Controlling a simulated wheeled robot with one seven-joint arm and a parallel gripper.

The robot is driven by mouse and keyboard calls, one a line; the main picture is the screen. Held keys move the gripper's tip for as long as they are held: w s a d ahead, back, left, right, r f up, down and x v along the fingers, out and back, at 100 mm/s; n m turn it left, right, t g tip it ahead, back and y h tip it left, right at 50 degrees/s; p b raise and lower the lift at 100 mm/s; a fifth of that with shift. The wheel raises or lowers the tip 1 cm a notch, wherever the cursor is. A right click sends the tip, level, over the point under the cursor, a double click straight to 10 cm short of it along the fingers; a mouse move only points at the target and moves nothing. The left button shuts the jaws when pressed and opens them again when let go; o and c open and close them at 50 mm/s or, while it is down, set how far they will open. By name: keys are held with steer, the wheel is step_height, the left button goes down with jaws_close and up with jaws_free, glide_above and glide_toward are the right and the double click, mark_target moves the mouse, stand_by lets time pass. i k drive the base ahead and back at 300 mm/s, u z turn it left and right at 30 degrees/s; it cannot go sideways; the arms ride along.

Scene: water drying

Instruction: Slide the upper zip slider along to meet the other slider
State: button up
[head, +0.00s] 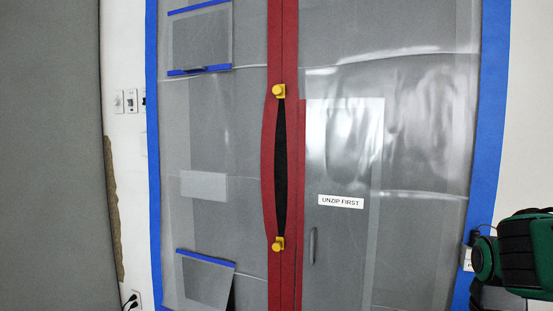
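The upper zip slider (279,91) is a yellow pull at the top of a dark lens-shaped opening in the red zip strip (284,40). The other slider (278,244), also yellow, sits at the bottom of that opening. The dark gap (280,165) between them is widest about midway. The zip runs upright down the middle of a clear plastic sheet (420,75) edged with blue tape. My gripper cannot be made out. Only a green and black part of my arm shows at the lower right edge, well apart from both sliders.
A label reading "UNZIP FIRST" (341,201) is on the sheet, right of the zip. Behind the sheet is a grey door with a handle (312,245). Wall switches (125,101) and a plugged socket (132,300) are at left. The space before the zip looks clear.

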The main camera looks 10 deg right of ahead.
mark_target(279, 91)
steer(key=u, duration=1.8)
steer(key=k, duration=0.7)
steer(key=z, duration=0.65)
steer(key=i, duration=1)
steer(key=z, duration=0.05)
